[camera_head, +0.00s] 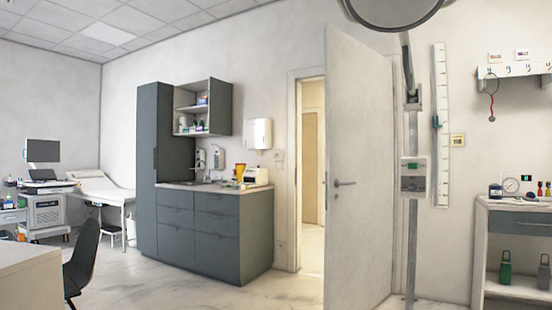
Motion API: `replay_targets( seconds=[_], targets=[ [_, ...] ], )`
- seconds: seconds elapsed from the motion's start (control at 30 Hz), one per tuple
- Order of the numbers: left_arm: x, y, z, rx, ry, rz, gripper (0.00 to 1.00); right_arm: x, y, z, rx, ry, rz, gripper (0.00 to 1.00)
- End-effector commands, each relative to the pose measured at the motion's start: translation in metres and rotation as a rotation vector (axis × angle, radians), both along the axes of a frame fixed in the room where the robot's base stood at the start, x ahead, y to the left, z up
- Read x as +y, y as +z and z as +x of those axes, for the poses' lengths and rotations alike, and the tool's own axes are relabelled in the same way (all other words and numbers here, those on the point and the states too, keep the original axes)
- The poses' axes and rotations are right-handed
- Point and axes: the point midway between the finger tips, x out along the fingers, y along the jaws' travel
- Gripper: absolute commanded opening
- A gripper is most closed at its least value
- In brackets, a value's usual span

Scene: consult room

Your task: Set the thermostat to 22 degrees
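I cannot tell for sure which thing is the thermostat. A small pale wall fitting (279,156) is beside the door frame, too small to read. A small yellowish wall plate (457,140) is to the right of the white measuring strip. A grey box with a small green patch (413,177) is at the grey pole; no number on it is readable. Neither of my grippers shows in the head view.
A white door (360,180) stands open in the middle. The grey pole (411,240) with a round lamp head (394,8) stands close in front. Dark cabinets (214,232) are left of the door. A side table (520,205) is at right. The floor (200,293) at centre-left is clear.

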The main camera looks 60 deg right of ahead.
Motion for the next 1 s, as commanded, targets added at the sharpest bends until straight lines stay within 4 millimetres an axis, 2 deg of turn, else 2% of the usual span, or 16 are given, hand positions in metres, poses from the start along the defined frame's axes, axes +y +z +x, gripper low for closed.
replay_targets(
  seconds=[0.3, 0.6, 0.63, 1.0],
  targets=[
    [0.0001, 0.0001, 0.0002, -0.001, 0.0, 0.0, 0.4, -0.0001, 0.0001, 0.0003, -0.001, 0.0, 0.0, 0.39],
    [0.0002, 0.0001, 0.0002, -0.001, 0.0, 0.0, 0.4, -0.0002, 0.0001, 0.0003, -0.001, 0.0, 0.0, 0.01],
    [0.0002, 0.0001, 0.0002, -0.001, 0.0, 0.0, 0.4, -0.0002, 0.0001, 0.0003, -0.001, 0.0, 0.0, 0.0],
    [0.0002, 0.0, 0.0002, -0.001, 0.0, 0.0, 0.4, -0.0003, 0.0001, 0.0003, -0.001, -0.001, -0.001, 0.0]
  ],
)
